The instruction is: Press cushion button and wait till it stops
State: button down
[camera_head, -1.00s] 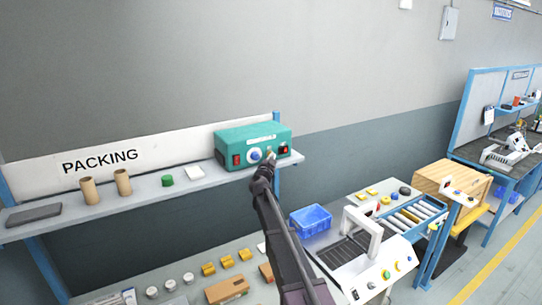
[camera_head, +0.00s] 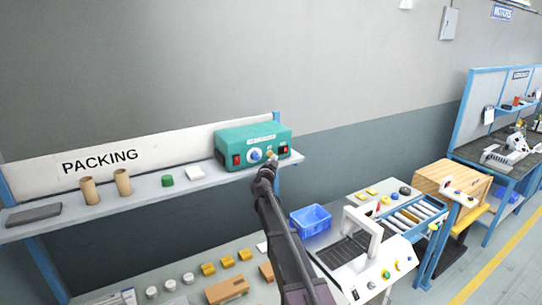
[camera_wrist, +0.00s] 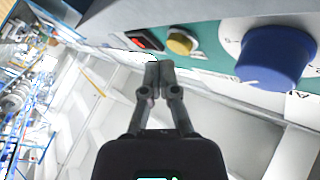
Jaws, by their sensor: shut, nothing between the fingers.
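The teal blower box (camera_head: 252,140) stands on the right end of the shelf under the PACKING sign. Its front has a red switch at each side, a blue knob (camera_head: 256,155) and a small yellow button. In the wrist view the yellow button (camera_wrist: 182,41) sits between a red rocker switch (camera_wrist: 146,40) and the large blue knob (camera_wrist: 272,56). My gripper (camera_wrist: 159,68) is shut and empty, its tips just short of the panel, near the yellow button and red switch. In the head view my gripper (camera_head: 272,165) is in front of the box's lower right. I cannot read the button's label.
The shelf (camera_head: 140,190) carries two cardboard tubes (camera_head: 106,187), a green roll (camera_head: 167,181) and a white pad (camera_head: 195,173). Below are a blue bin (camera_head: 311,219) and a white machine (camera_head: 365,262) with buttons. The air in front of the box is free.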

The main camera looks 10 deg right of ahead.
jog(key=shift+s, duration=0.1)
dwell(0.3)
jog(key=s, duration=0.1)
jog(key=s+d, duration=0.1)
jog(key=s, duration=0.2)
jog(key=shift+s+d, duration=0.25)
jog(key=shift+s, duration=0.05)
dwell(0.8)
